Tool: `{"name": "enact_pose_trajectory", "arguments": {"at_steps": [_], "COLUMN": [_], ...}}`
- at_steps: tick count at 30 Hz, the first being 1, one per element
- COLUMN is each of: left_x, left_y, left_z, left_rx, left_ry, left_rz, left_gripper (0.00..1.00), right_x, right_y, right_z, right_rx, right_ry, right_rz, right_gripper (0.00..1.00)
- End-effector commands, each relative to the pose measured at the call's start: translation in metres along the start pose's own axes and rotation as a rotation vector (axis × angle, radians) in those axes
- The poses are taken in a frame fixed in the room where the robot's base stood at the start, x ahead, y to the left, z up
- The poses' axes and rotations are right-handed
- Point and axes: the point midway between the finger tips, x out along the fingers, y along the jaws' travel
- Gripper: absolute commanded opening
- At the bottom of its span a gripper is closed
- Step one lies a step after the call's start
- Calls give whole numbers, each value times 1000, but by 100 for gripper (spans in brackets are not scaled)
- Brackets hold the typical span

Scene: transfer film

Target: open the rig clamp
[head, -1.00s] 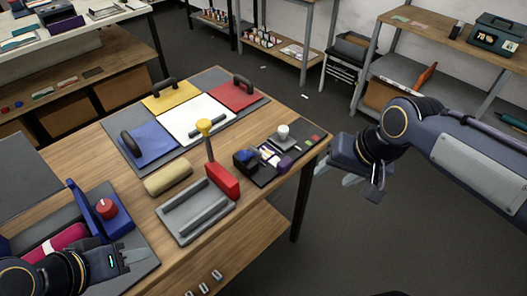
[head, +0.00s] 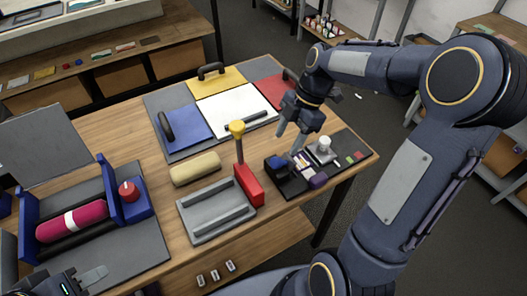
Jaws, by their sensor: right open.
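My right gripper (head: 289,138) is open and empty. It points down just above a black rig plate (head: 297,190) near the table's right edge. This plate carries a dark blue block (head: 277,164), a white knob (head: 324,144) and a purple piece (head: 318,180). I cannot tell which part is the clamp, or whether the fingertips touch anything. A red block (head: 249,184) with a yellow-knobbed lever (head: 237,130), standing upright, is beside a grey tray (head: 214,228). My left gripper (head: 92,276) is at the lower left, partly cut off by the frame.
A blue frame (head: 27,225) holds a pink roll (head: 72,221), next to a red knob (head: 129,191). A tan roll (head: 195,169) lies mid-table. Behind it are blue (head: 187,124), white (head: 225,104), yellow (head: 216,82) and red panels (head: 271,93). Bare wood shows at the left back.

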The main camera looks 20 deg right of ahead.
Motion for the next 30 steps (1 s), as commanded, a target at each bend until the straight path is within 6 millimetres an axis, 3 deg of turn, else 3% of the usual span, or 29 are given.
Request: {"name": "enact_pose_trajectory", "arguments": {"at_steps": [15, 26, 30], "left_x": [-10, -10, -10], "left_y": [4, 4, 4], "left_z": [-5, -5, -5], "left_rx": [0, 0, 0], "left_ry": [0, 0, 0], "left_rz": [0, 0, 0], "left_gripper": [36, 36, 36], "right_x": [69, 76, 75], "right_y": [0, 0, 0], "right_z": [-1, 0, 0], "right_rx": [-4, -4, -4], "right_ry": [2, 0, 0], "right_rz": [-3, 0, 0], "right_gripper": [52, 52, 34]}}
